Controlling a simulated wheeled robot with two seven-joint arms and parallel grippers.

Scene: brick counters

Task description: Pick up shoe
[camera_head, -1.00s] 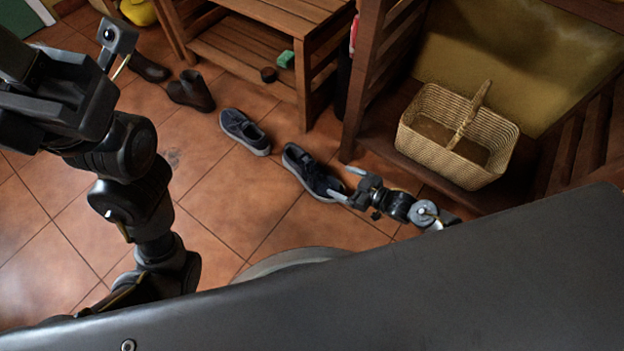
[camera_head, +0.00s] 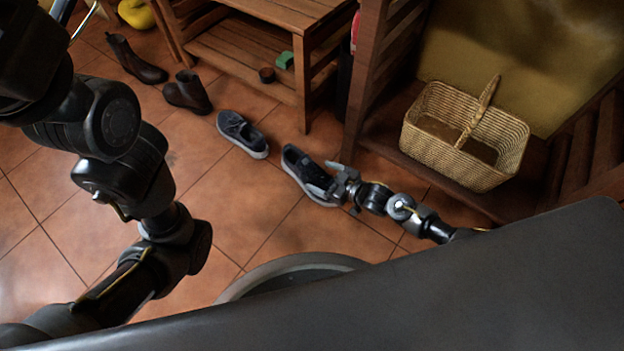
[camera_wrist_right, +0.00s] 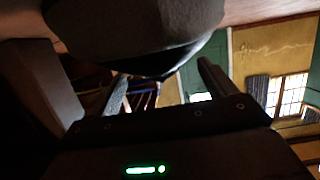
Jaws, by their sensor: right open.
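A dark blue-grey shoe (camera_head: 303,172) with a pale sole lies on the tiled floor in the head view. My right gripper (camera_head: 338,183) is open at the shoe's near right end, and its fingers overlap that end in the picture. In the right wrist view a large dark rounded shape, which looks like the shoe (camera_wrist_right: 135,25), fills the top. The two spread fingers of my right gripper (camera_wrist_right: 165,88) reach toward it; contact cannot be told. A matching shoe (camera_head: 243,134) lies to the left. My left gripper is mostly cut off at the top left, its jaws unclear.
Brown boots (camera_head: 188,93) (camera_head: 135,60) stand farther left. A wooden bench (camera_head: 240,60) holds a green block (camera_head: 285,60) and a small brown cup (camera_head: 267,75). A wicker basket (camera_head: 425,155) sits on a low wooden shelf at right.

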